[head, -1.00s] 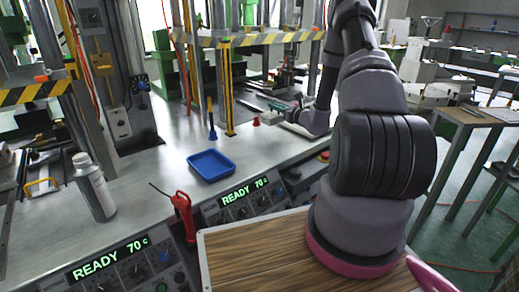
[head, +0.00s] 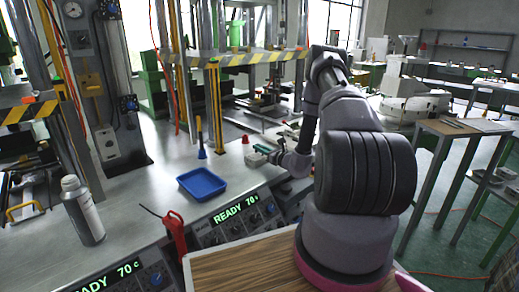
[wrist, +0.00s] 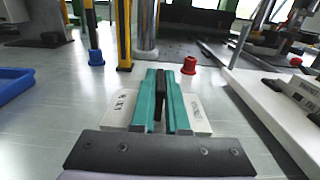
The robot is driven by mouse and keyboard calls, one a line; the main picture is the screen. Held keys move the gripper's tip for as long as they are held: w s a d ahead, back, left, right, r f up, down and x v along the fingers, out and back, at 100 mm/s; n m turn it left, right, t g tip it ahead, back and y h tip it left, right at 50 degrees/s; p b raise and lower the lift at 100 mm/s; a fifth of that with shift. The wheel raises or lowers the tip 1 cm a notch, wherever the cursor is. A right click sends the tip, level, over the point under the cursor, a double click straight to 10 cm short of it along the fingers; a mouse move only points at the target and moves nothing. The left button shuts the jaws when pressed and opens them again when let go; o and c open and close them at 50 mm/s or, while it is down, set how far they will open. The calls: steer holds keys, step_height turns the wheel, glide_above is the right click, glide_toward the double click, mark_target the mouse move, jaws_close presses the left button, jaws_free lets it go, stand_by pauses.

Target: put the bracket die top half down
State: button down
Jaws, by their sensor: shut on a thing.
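My gripper (wrist: 160,101) has teal fingers and is shut on a dark upright part in the middle of a white, lettered block, which I take to be the bracket die top half (wrist: 198,115). The block shows on both sides of the fingers, which hide its middle. In the head view my gripper (head: 262,149) is low over the steel bench, with the small pale block (head: 255,160) under it. I cannot tell whether the block touches the bench.
A red cup-like piece (wrist: 189,65) stands just beyond the block. The blue tray (head: 202,184) and a blue-based tool (head: 201,153) are to the left. A white slab (wrist: 270,115) with a dark-lettered block (wrist: 304,92) lies to the right. Press columns (head: 214,108) stand behind.

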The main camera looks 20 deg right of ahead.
stand_by(0.3)
steer(key=c, duration=0.9)
jaws_free()
